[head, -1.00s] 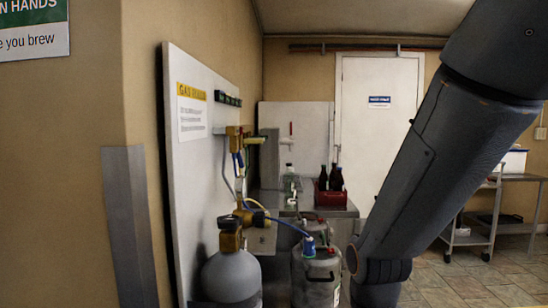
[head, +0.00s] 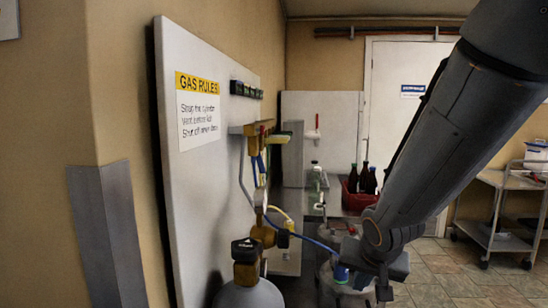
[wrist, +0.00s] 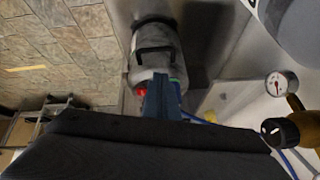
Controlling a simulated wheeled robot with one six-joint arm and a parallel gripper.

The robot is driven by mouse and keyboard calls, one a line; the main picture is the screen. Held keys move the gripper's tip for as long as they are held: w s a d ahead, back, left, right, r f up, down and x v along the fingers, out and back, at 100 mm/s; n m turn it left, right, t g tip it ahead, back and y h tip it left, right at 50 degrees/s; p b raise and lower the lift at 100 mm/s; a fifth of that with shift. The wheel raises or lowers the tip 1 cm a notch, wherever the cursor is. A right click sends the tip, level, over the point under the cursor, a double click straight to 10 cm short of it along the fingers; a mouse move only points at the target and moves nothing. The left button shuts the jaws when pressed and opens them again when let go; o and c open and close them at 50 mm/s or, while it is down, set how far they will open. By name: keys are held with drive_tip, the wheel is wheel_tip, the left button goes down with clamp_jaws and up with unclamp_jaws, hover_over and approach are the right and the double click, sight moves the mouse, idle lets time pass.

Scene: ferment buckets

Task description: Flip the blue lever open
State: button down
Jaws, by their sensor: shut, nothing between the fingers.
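The brass gas manifold (head: 257,130) is fixed to the white wall panel. Small coloured handles sit on it, and a yellow-green lever (head: 281,137) juts out to the right. Blue parts (head: 254,168) hang at the manifold's underside; I cannot tell which of them is the blue lever and which is hose. My gripper (head: 385,290) is low on the right, well apart from the manifold and pointing down near the kegs. In the wrist view my gripper (wrist: 157,92) is shut and empty, in front of a grey keg (wrist: 153,58). The manifold is not visible there.
A grey gas cylinder (head: 248,295) with a brass regulator (head: 255,248) stands below the manifold. A blue hose (head: 300,237) runs from it towards the kegs. A red crate of bottles (head: 360,192) sits on the counter behind. A cart (head: 500,210) stands at right; open floor lies before it.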

sight(258, 157)
drive_tip(key=w+a+r+m+t+y+p, duration=0.15)
drive_tip(key=w+r+t, duration=0.25)
drive_tip(key=w+r, duration=0.4)
drive_tip(key=w+a+r+m+t+y+p, duration=0.15)
drive_tip(key=a+r+y, duration=0.25)
drive_tip(key=r, duration=0.6)
drive_tip(key=w+a+r+m+t+y+p, duration=0.15)
drive_tip(key=a+r+y, duration=0.25)
drive_tip(key=r, duration=0.5)
drive_tip(key=w+a+f+p, duration=0.2)
drive_tip(key=w+a+f, duration=0.1)
drive_tip(key=w+a, duration=0.5)
drive_tip(key=shift+w+a, duration=0.2)
drive_tip(key=shift+a, duration=0.55)
